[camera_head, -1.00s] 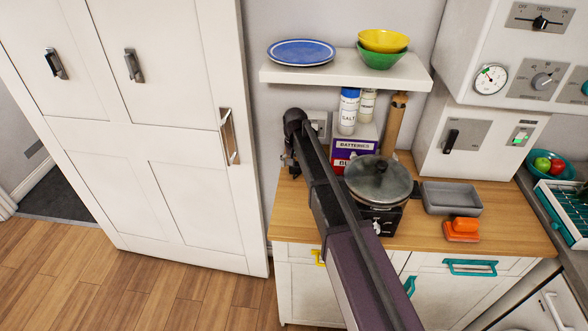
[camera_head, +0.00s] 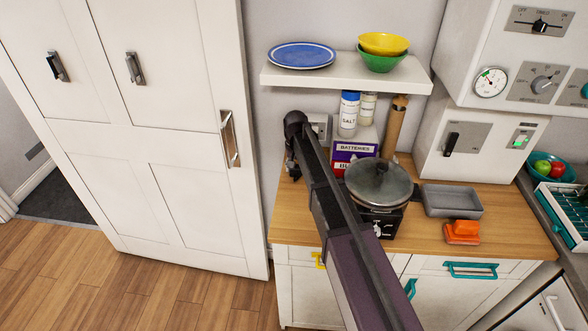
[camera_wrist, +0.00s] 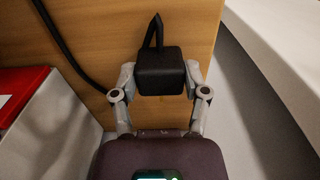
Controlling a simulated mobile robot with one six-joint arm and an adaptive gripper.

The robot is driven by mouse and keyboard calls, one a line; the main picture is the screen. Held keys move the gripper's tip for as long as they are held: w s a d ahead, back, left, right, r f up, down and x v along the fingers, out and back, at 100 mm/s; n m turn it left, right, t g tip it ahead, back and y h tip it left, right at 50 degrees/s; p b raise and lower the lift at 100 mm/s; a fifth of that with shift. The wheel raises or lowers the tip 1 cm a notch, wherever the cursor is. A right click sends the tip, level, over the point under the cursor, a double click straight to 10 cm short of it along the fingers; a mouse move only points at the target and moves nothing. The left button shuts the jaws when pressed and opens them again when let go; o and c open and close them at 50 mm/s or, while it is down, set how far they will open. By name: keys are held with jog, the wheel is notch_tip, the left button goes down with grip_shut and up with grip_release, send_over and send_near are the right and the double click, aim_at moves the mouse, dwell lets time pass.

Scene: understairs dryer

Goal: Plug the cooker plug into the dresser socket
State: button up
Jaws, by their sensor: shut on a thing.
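My gripper (camera_wrist: 160,78) is shut on the black cooker plug (camera_wrist: 160,66) in the wrist view, one finger on each side. A black cable bends up from the plug, and a dark cord runs at the left. In the head view my gripper (camera_head: 291,165) is at the left end of the worktop near the wall, mostly hidden by my arm. A grey socket plate (camera_head: 319,121) shows on the wall just right of my wrist, partly covered. The cooker (camera_head: 378,187), black with a glass lid, stands right of my arm. I cannot see the plug's pins.
A purple and red batteries box (camera_head: 354,152), a salt jar (camera_head: 348,113) and a rolling pin (camera_head: 395,125) stand behind the cooker. A shelf (camera_head: 345,77) overhangs the wall area. A tall white cupboard (camera_head: 190,215) is at the left. A grey tray (camera_head: 452,201) lies right.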

jog(key=shift+r, duration=0.1)
notch_tip(320, 180, up, 3)
jog(key=p, duration=0.3)
jog(key=shift+r+p, duration=0.2)
jog(key=shift+p, duration=0.1)
jog(key=s+d, duration=0.1)
jog(key=s, duration=0.4)
jog(key=s+d+r+p, duration=0.1)
jog(key=s, duration=0.4)
jog(key=s+d, duration=0.1)
jog(key=s, duration=0.4)
jog(key=shift+s+d+r, duration=0.2)
jog(key=shift+s, duration=0.1)
